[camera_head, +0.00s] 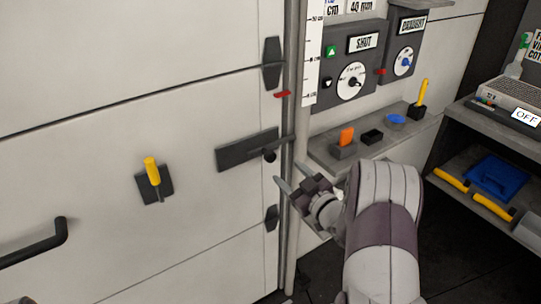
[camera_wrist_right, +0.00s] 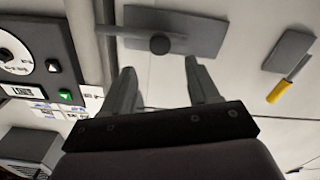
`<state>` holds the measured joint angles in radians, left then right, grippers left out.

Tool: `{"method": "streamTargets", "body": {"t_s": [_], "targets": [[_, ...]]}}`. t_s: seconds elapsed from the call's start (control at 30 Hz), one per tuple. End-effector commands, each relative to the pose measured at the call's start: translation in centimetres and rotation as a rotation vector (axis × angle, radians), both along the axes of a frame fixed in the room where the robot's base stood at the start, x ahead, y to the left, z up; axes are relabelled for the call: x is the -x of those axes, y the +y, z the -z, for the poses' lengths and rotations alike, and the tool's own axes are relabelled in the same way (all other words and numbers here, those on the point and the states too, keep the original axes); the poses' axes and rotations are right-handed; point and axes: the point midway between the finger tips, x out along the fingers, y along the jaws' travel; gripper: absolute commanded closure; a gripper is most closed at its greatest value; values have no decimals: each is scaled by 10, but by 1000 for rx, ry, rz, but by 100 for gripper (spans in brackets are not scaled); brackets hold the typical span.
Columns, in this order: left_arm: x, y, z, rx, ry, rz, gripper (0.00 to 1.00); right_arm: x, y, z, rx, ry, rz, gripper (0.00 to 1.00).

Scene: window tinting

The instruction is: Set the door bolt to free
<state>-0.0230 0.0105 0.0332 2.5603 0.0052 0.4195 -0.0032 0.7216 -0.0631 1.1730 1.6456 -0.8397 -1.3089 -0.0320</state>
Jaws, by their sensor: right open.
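The door bolt is a dark plate (camera_head: 236,152) on the pale door, with a rod (camera_head: 287,140) reaching right to the door's edge post and a round black knob (camera_head: 269,156) below it. In the right wrist view, the plate (camera_wrist_right: 205,32) and knob (camera_wrist_right: 160,44) show upside down, with the rod (camera_wrist_right: 118,31) running left. My right gripper (camera_head: 290,174) is open and empty, just below and right of the knob. In the wrist view, the knob lies beyond and between its fingertips (camera_wrist_right: 159,67), apart from them.
A yellow-handled lever (camera_head: 152,172) and a dark door handle (camera_head: 35,243) sit left on the door. Right of the post, a narrow shelf (camera_head: 335,160) holds an orange item and small holders. A gauge panel reading SHUT (camera_head: 345,70) hangs above it.

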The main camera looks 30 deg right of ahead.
Motion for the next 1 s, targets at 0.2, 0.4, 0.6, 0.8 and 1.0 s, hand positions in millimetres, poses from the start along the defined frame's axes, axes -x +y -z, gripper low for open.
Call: {"method": "streamTargets", "body": {"t_s": [0.2,0.4,0.6,0.8,1.0], "targets": [[0,0,-3,0,0,0,49,-57,5,0,0,2,-2,40],[0,0,-4,0,0,0,49,-86,7,0,-1,2,1,40],[0,0,-4,0,0,0,49,-95,8,0,-2,3,2,40],[0,0,-4,0,0,0,49,-95,7,0,-2,2,3,43],[0,0,-4,0,0,0,49,-95,7,0,-2,3,3,100]]}}
